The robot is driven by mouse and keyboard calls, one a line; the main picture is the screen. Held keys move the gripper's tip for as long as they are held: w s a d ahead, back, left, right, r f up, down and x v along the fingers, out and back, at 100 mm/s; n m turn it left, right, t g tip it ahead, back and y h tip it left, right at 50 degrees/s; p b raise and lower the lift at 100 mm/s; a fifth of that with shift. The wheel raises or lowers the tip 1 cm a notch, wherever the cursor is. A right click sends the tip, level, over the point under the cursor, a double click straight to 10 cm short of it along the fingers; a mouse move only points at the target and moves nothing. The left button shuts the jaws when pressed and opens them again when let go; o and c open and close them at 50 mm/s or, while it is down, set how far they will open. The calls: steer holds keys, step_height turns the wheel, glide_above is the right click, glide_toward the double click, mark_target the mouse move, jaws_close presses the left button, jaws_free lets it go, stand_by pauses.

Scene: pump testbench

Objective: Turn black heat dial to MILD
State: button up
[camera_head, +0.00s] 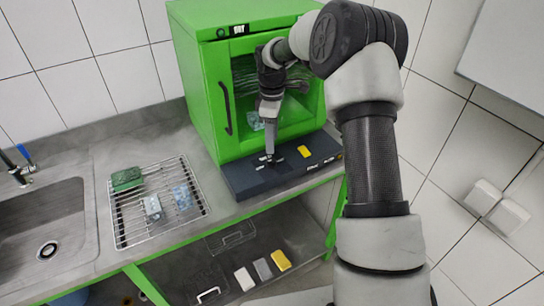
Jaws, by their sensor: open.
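A dark control panel (247,184) lies on the bench in front of the green cabinet. It carries small white lettering, too small to read here. My gripper (270,155) points down at the panel, left of a yellow control (304,151). The jaws are open, though the gap between the fingertips is hardly visible at this size. Small dark shapes sit on the panel around the fingertips, and I cannot tell which is the black heat dial or where it points. I cannot tell whether the fingertips touch anything.
The green cabinet (203,80) with a clear door and dark handle (226,108) stands close behind my gripper. A wire rack (128,224) with several small items and a sink (42,222) are left. A lower shelf (182,272) holds several blocks.

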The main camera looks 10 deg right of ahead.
mark_target(272, 160)
step_height(272, 160, down, 8)
steer(key=shift+f, duration=0.1)
steer(key=shift+c, duration=0.3)
steer(key=c, duration=1)
